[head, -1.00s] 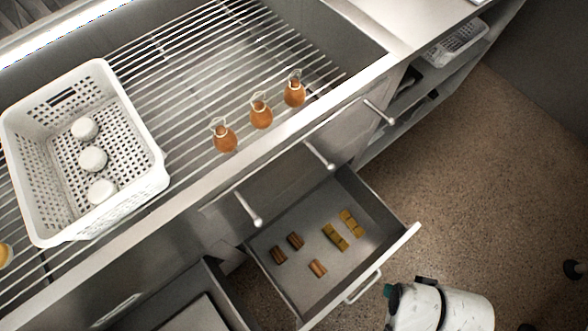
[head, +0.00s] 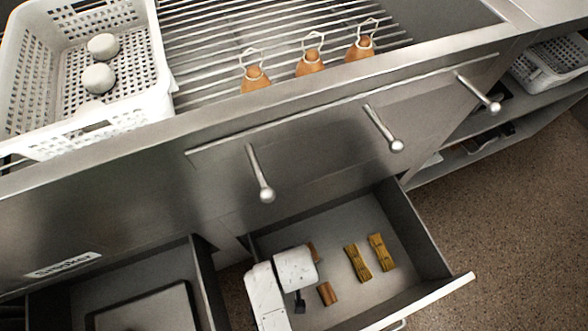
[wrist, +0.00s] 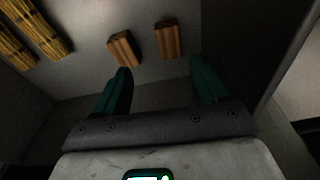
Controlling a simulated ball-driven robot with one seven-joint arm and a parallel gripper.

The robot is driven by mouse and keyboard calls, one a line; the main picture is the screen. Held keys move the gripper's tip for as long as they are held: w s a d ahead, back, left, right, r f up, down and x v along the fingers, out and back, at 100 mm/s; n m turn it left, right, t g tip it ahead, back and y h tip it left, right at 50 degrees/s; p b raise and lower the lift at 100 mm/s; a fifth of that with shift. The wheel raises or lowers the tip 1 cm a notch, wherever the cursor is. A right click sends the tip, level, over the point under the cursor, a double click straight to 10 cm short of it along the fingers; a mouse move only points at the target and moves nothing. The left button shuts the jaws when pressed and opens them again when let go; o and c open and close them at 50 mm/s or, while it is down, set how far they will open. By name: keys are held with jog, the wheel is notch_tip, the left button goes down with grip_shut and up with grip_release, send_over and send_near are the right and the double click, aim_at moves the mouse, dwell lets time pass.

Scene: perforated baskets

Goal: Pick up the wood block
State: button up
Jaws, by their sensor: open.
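Small brown wood blocks lie on the floor of the open drawer (head: 345,215). In the head view one wood block (head: 327,293) lies just right of my gripper (head: 299,301), and another (head: 312,250) shows only partly behind my arm. In the wrist view two wood blocks, one at left (wrist: 124,49) and one at right (wrist: 168,39), lie beyond the fingertips of my gripper (wrist: 160,68). The teal fingers are apart with nothing between them. I cannot tell which blocks match across views.
Two yellow bundles (head: 357,262) lie in the drawer, right of the blocks in the head view. The drawer's walls enclose the blocks. Another open drawer (head: 198,285) is at left.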

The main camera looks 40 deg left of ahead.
jog(key=f, duration=0.2)
jog(key=a+f+b, duration=0.1)
jog(key=f, duration=0.1)
jog(key=f+b, duration=0.1)
jog(key=shift+s+a+f, duration=0.3)
jog(key=shift+a+f, duration=0.1)
jog(key=shift+w+a+f+b, duration=0.1)
jog(key=shift+a+f+b, duration=0.1)
jog(key=shift+f+b, duration=0.65)
jog(key=shift+a+f+b, duration=0.2)
jog(key=shift+f+b, duration=0.4)
jog(key=shift+f, duration=0.5)
jog(key=shift+w+a+f+b, duration=0.1)
jog(key=shift+a+f+b, duration=0.1)
jog(key=shift+f+b, duration=0.65)
jog(key=shift+f, duration=0.1)
jog(key=shift+c, duration=0.3)
jog(key=c, duration=1)
